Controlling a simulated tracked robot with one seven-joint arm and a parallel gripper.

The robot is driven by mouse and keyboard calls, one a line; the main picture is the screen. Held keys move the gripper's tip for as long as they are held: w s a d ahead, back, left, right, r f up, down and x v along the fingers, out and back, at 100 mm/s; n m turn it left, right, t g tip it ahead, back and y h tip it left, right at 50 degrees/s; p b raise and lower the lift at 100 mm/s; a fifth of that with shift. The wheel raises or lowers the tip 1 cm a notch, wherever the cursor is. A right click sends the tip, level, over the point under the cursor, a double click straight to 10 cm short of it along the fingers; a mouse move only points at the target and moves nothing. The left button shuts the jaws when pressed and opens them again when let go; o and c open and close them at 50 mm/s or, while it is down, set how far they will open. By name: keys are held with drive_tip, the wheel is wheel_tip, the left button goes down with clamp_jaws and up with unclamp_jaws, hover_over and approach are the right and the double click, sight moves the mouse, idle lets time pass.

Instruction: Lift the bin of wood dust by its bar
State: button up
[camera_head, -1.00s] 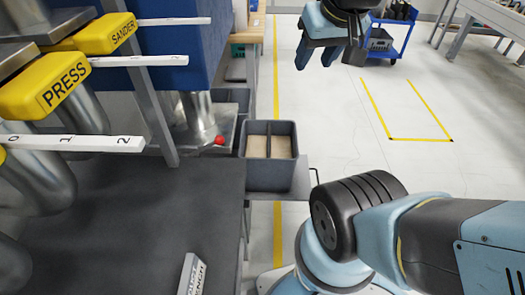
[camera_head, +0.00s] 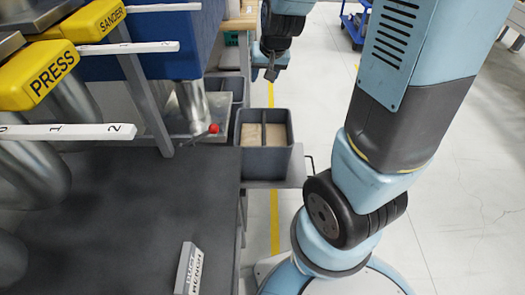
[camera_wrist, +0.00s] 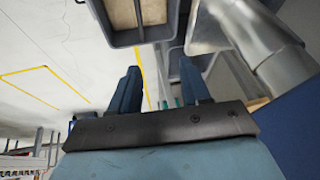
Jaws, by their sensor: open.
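The grey bin (camera_head: 265,162) stands upright on a grey shelf beside the dark bench, with tan wood dust (camera_head: 250,135) inside. Its dark bar (camera_head: 264,132) runs across the middle of the open top, from front to back. My gripper (camera_head: 270,73) is beyond the bin in the head view, above it and apart from it. In the wrist view the bin (camera_wrist: 128,39) shows at the top edge, partly cut off, with its bar (camera_wrist: 139,18). There my gripper (camera_wrist: 160,84) has its two blue fingers spread with nothing between them.
Another grey bin (camera_head: 234,87) stands behind, under a metal duct (camera_head: 190,105). A red knob (camera_head: 213,128) sits close to the bin's left. The dark bench (camera_head: 130,210) and labelled machines fill the left side. Open floor (camera_head: 450,220) lies to the right.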

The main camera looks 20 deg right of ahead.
drive_tip(key=w+f+h, duration=0.1)
drive_tip(key=w+f, duration=0.2)
drive_tip(key=f, duration=0.7)
drive_tip(key=m+h, duration=0.1)
approach(264, 127)
drive_tip(key=shift+g, duration=0.3)
drive_tip(key=shift+w+x, duration=0.2)
drive_tip(key=shift+x, duration=6.1)
drive_tip(key=shift+a+f, duration=0.1)
drive_tip(key=shift+f, duration=0.2)
clamp_jaws()
